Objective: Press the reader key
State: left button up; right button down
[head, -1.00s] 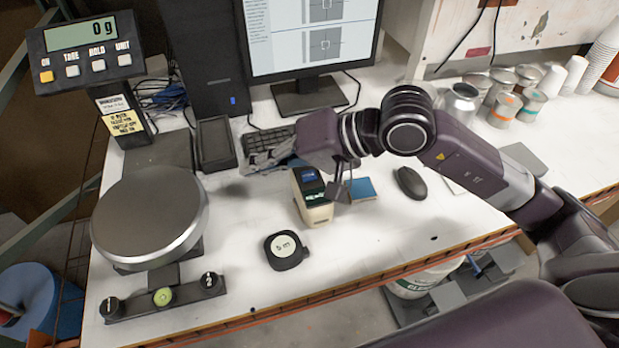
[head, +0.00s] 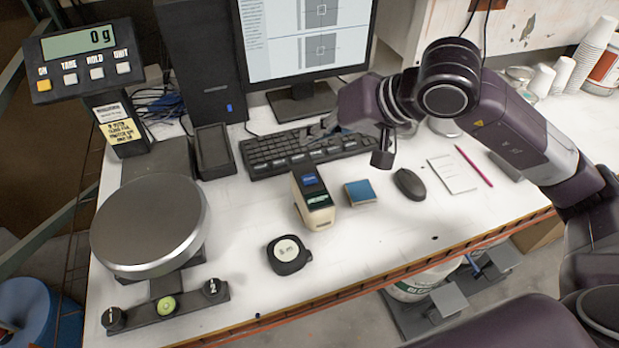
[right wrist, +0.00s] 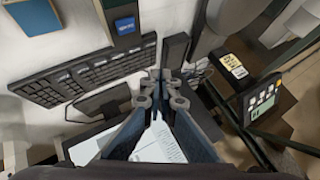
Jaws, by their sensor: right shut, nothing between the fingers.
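The reader (head: 314,203) is a small pale, boxy device with a dark top face and a lit blue screen. It stands on the white table in front of the keyboard, and its blue screen also shows at the top of the right wrist view (right wrist: 125,26). The key itself is too small to make out clearly. My right gripper (head: 312,135) is shut and empty, above the keyboard and behind the reader, apart from it. Its fingertips meet in the right wrist view (right wrist: 160,78). My left gripper is not in view.
A blue-topped block (head: 360,193) and a mouse (head: 409,184) lie right of the reader. A tape measure (head: 289,254) lies in front. The scale's round pan (head: 150,222) is at left; the keyboard (head: 262,156) and monitor (head: 305,40) are behind.

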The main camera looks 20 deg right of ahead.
jog(key=b, duration=0.3)
send_over(313, 180)
notch_tip(313, 180, down, 6)
jog(key=shift+f, duration=0.25)
jog(key=shift+f+b, duration=0.7)
jog(key=shift+b, duration=0.3)
dwell(0.4)
jog(key=shift+f+b, duration=0.4)
jog(key=shift+b, duration=0.4)
jog(key=shift+f+b, duration=0.35)
jog(key=shift+b, duration=0.2)
dwell(0.6)
jog(key=shift+r+p, duration=0.3)
jog(key=shift+r, duration=0.5)
